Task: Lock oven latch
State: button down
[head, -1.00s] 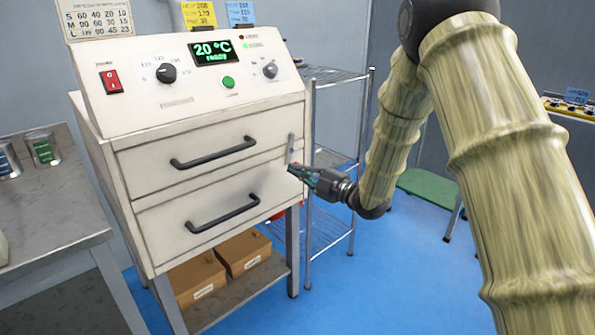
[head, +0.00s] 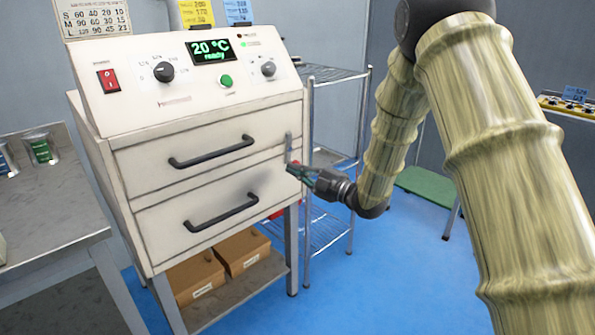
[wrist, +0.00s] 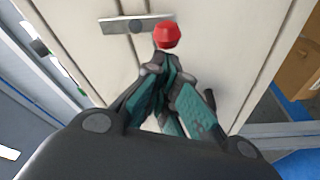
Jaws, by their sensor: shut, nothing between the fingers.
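The oven is a cream cabinet (head: 150,225) with two front drawers, both flush with the front. Its latch (head: 288,143) is a small grey metal bar near the right edge, upright across the seam by the upper drawer. A red knob (head: 295,163) shows at its lower end. In the wrist view the latch bar (wrist: 125,23) lies across the top, with the red knob (wrist: 166,36) at its right end. My gripper (head: 290,169) is shut and empty, its fingertips (wrist: 158,68) just below the knob. I cannot tell whether they touch it.
The drawers have black handles (head: 212,152). The control panel (head: 190,75) above reads 20 °C, ready. A wire rack (head: 335,160) stands close behind on the right. A metal table (head: 55,215) is at the left. Cardboard boxes (head: 243,250) sit underneath. Blue floor is open in front.

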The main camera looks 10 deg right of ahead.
jog(key=s+d+p, duration=0.2)
jog(key=s+d, duration=0.3)
jog(key=s, duration=0.5)
jog(key=shift+s+d+r, duration=0.15)
jog(key=shift+d+r, duration=0.05)
jog(key=shift+d, duration=0.05)
